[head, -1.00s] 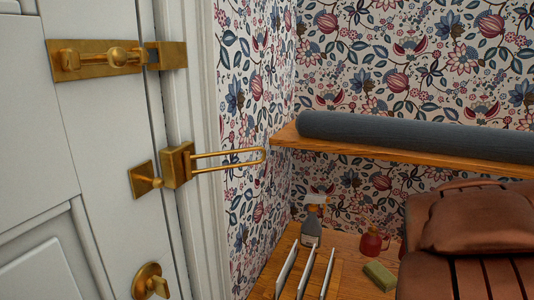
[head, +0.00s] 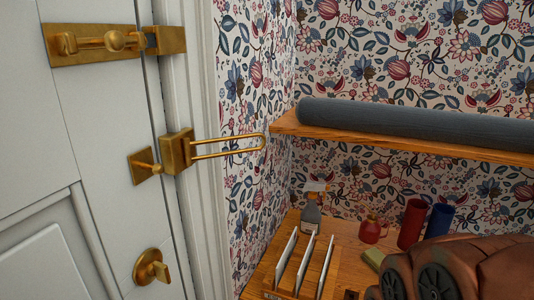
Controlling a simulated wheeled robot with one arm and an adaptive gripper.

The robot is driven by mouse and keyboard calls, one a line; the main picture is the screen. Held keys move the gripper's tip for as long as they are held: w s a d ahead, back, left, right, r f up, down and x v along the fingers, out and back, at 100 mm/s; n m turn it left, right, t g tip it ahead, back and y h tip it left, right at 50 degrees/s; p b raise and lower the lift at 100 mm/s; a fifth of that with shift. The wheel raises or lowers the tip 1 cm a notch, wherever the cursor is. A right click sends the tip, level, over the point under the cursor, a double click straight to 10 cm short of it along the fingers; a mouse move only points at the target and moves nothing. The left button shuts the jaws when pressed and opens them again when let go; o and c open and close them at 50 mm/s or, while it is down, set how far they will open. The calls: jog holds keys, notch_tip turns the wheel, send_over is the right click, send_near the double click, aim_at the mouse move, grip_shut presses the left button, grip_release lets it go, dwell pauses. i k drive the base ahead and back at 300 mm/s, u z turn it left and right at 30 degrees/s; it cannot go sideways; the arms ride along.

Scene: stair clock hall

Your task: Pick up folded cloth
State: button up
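No thing that I can clearly tell as a folded cloth shows. A small olive-green block (head: 373,257) lies on the wooden surface at the lower right, partly hidden by my copper-brown arm; I cannot tell whether it is a cloth or a sponge. My gripper is not in view, so its fingers and anything in them cannot be seen.
On the lower wooden surface (head: 345,258) stand a spray bottle (head: 311,215), a red jug (head: 371,230), a red cylinder (head: 411,224), a blue cylinder (head: 438,222) and a rack with white panels (head: 285,258). A grey-blue roll (head: 410,122) lies on the shelf above. A white door (head: 95,190) with brass locks fills the left.

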aim_at(373, 258)
jog(key=u, duration=0.45)
jog(key=i, duration=0.35)
jog(key=z, duration=0.05)
